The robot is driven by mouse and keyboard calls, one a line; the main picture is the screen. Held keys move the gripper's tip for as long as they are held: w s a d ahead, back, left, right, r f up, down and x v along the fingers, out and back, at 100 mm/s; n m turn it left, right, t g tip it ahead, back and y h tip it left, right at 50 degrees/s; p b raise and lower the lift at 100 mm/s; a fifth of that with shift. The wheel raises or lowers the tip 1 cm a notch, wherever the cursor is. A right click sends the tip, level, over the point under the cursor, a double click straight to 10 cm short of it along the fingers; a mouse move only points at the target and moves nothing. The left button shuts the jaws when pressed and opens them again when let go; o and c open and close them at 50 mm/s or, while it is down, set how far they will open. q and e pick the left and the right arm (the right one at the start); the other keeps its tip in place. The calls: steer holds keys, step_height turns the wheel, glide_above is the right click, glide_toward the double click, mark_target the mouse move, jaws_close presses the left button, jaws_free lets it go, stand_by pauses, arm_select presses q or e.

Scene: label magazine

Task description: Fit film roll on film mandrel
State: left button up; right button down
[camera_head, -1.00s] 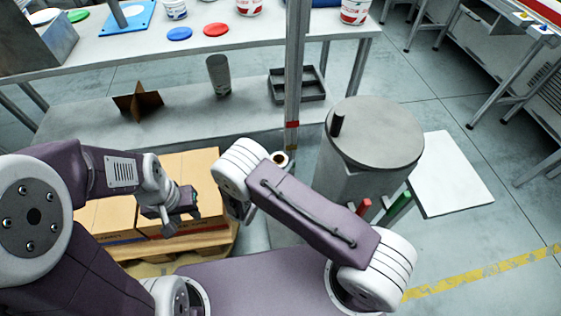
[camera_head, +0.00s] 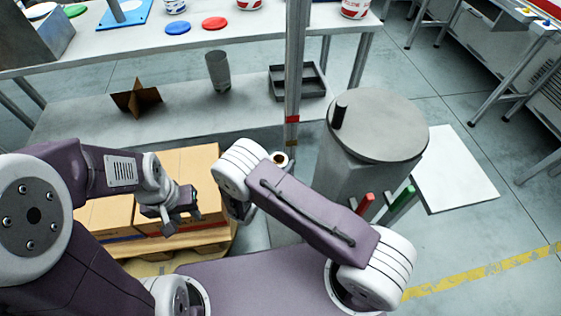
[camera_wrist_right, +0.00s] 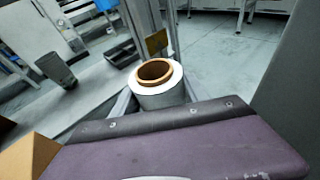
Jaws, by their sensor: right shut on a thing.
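The film roll (camera_wrist_right: 148,96) is white with a brown cardboard core (camera_wrist_right: 155,72). It stands roughly upright between the fingers of my right gripper (camera_wrist_right: 156,93), which is shut on it. In the head view only the top of the roll (camera_head: 281,159) shows beside my right forearm, which hides most of that gripper. A short black upright peg (camera_head: 339,116) stands off-centre on a grey round-topped drum (camera_head: 390,135), right of the roll. I cannot tell for sure whether this peg is the film mandrel. My left gripper (camera_head: 184,207) is over the cartons; its finger gap is unclear.
A vertical metal post (camera_head: 294,75) rises behind the roll. Cartons (camera_head: 188,167) sit on a pallet at left. A bench shelf (camera_head: 190,110) holds a dark tray (camera_head: 284,82) and a grey cup (camera_head: 218,70).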

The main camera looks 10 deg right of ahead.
steer(key=shift+f+b, duration=1.1)
steer(key=shift+f, duration=0.3)
steer(key=shift+c, duration=2.4)
jaws_free()
steer(key=p+v, duration=0.2)
steer(key=v, duration=0.7)
